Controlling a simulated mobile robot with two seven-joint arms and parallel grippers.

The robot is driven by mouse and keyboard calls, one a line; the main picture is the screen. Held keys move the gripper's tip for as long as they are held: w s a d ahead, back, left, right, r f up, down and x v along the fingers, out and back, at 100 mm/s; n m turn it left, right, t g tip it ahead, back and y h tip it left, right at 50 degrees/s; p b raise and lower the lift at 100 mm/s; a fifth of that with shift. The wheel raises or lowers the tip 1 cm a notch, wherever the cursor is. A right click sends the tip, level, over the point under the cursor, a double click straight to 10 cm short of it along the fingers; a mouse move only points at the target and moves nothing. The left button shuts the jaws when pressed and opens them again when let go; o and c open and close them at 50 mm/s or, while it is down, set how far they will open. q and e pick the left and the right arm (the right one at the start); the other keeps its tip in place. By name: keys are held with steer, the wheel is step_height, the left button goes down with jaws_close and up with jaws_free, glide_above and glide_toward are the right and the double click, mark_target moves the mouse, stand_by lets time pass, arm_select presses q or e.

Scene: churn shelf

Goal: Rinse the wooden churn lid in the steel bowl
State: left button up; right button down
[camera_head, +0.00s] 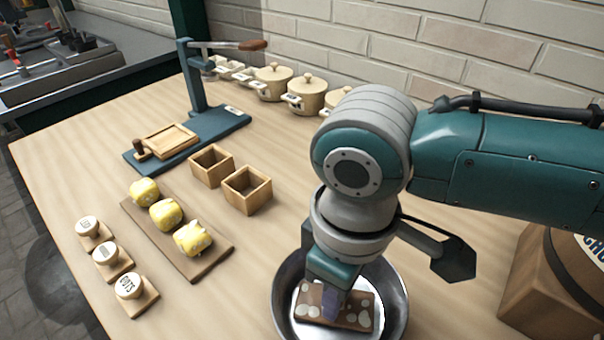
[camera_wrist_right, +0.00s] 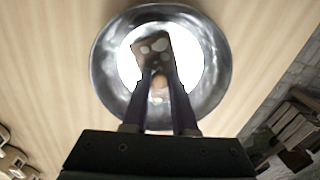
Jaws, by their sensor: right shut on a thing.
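The wooden churn lid (camera_head: 364,310) is a brown rectangular board with pale round spots. It is inside the steel bowl (camera_head: 286,302), over the bright bottom. My right gripper (camera_head: 332,303) points down into the bowl and is shut on the lid, on its near side. The right wrist view also shows the lid (camera_wrist_right: 152,44) within the round bowl (camera_wrist_right: 105,66), with my right gripper (camera_wrist_right: 160,82) at a small knob-like part of it. Whether the lid touches the bowl's bottom I cannot tell. My left gripper is not in view.
A wooden churn box (camera_head: 545,300) stands right of the bowl. Yellow lumps lie on a board (camera_head: 143,222) at left, near round stamps (camera_head: 103,253). Two small wooden boxes (camera_head: 247,190), a lever press (camera_head: 225,122) and lidded crocks (camera_head: 272,83) stand behind.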

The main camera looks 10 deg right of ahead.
steer(key=shift+s, duration=0.1)
stand_by(0.3)
steer(key=shift+w+a, duration=0.15)
steer(key=shift+w, duration=0.1)
steer(key=shift+r, duration=0.15)
steer(key=shift+r+p, duration=0.55)
steer(key=shift+p, duration=0.3)
step_height(320, 180, up, 6)
steer(key=p, duration=0.7)
steer(key=shift+r, duration=0.1)
stand_by(0.3)
step_height(320, 180, up, 4)
steer(key=p, duration=0.4)
stand_by(0.6)
